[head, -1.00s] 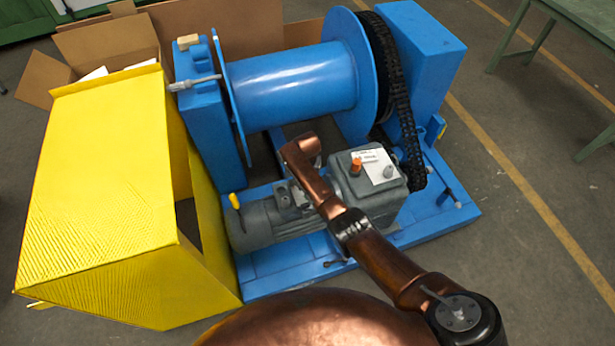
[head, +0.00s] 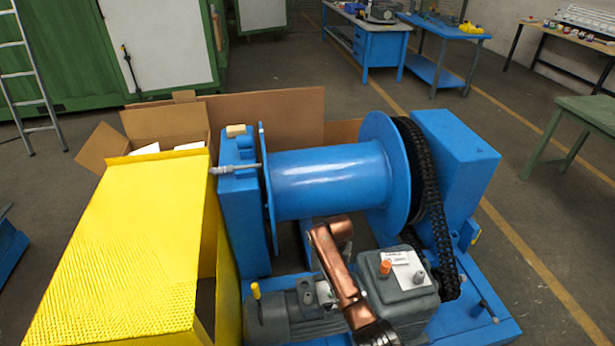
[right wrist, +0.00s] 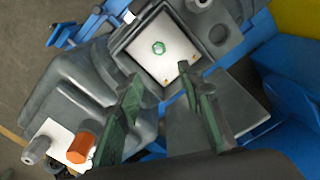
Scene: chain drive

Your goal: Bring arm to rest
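My right arm (head: 340,280), copper-coloured, reaches in from the bottom of the head view over the grey motor unit (head: 290,318). Its gripper is hidden there behind the arm. In the right wrist view the green fingers of my right gripper (right wrist: 160,76) are apart with nothing between them. Past the fingertips is a grey box with a pale inside (right wrist: 163,62) and a green, nut-like part (right wrist: 158,47). My left arm and gripper are not in view.
The blue drum (head: 330,180) and black chain (head: 430,180) stand behind my arm. A yellow guard (head: 125,260) is at left, with an open cardboard box (head: 170,125) behind it. An orange knob (head: 385,267) sticks up from the gearbox (head: 400,300).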

